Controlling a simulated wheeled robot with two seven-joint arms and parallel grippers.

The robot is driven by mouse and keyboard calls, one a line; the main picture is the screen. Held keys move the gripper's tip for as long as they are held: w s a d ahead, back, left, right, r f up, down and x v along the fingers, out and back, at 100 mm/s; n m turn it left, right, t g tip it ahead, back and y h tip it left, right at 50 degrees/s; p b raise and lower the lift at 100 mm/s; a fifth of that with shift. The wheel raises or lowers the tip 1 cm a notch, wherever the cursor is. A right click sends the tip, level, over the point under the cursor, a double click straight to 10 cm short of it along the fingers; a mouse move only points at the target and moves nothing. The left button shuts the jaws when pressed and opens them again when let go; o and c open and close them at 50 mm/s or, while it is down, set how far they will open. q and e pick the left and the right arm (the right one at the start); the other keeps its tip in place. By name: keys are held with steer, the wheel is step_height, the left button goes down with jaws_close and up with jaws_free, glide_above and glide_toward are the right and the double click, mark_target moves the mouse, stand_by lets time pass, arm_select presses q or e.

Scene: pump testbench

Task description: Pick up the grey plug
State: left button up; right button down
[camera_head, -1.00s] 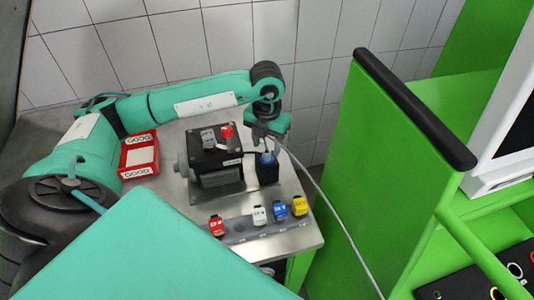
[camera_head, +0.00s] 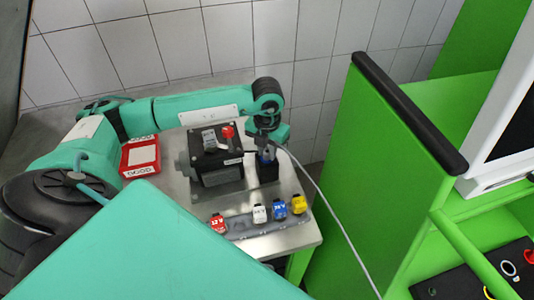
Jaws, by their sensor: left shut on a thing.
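My left gripper (camera_head: 263,140) points down over the small black block (camera_head: 269,172) on the right side of the steel table. It is shut on the grey plug at the top of that block; the fingers and arm hide most of the plug. A bit of blue (camera_head: 266,155) shows just below the fingers, and I cannot tell which part it belongs to. A grey cable (camera_head: 318,187) runs from the gripper area down to the right. My right gripper is not in view.
The dark pump unit (camera_head: 218,172), with a grey and a red piece on top, stands left of the block. A red box (camera_head: 140,157) is further left. Red, white, blue and yellow tagged pieces (camera_head: 279,210) line the front rail. A green cabinet (camera_head: 380,180) rises at right.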

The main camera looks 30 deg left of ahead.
arm_select(q)
steer(key=shift+r, duration=0.55)
step_height(320, 180, up, 10)
steer(key=b, duration=0.4)
step_height(320, 180, up, 7)
glide_above(268, 151)
steer(key=shift+s+a+r, duration=0.1)
steer(key=shift+s+r, duration=0.05)
steer(key=shift+r, duration=0.8)
